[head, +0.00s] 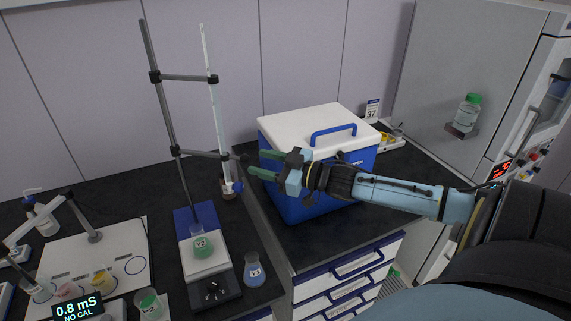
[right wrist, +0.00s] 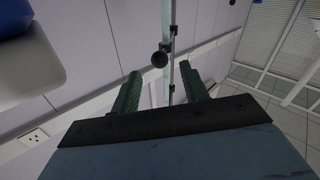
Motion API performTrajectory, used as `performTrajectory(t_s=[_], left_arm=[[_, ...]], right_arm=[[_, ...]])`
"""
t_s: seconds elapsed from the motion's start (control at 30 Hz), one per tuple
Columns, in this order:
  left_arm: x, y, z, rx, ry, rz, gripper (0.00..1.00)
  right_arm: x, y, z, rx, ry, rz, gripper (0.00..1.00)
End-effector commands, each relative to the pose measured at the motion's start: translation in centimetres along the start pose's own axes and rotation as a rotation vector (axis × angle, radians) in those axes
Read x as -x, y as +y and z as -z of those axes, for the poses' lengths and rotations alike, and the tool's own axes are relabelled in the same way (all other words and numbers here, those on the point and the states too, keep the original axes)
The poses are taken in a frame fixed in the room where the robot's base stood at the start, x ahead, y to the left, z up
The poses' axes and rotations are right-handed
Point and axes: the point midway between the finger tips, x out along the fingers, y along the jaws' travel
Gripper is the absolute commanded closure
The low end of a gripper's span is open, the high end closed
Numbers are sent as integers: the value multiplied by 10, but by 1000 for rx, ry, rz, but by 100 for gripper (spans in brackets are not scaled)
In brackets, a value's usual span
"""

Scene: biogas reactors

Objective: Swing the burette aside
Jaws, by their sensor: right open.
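The burette (head: 218,110) is a thin clear upright tube with a blue stopcock (head: 236,187) near its lower end. Two dark clamps (head: 195,78) hold it to the tilted-looking grey stand rod (head: 163,110). Below stands a flask with green liquid (head: 203,246) on a white plate. My right gripper (head: 254,162) is open, its green fingers pointing left just right of the burette near the lower clamp. In the right wrist view, upright tubing (right wrist: 171,60) and a dark round knob (right wrist: 160,58) show beyond and between the fingers (right wrist: 161,90); I cannot tell the gap. My left gripper is out of view.
A blue cool box with a white lid (head: 305,122) stands just behind my right gripper. A flask with blue liquid (head: 254,271) stands right of the stand base. A white board with beakers (head: 118,248) lies left. A grey cabinet (head: 440,80) is at right.

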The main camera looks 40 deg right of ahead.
Motion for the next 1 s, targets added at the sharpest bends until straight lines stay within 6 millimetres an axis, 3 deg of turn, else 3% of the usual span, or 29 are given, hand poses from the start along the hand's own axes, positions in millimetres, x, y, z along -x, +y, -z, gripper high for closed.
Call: performTrajectory(t_s=[0.43,0.9,1.0], left_arm=[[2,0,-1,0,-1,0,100],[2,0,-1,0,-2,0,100],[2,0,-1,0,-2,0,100]], right_arm=[[48,-1,0,-2,0,1,55],[55,-1,1,-1,3,2,55],[56,-2,-2,-3,-5,-4,68]])
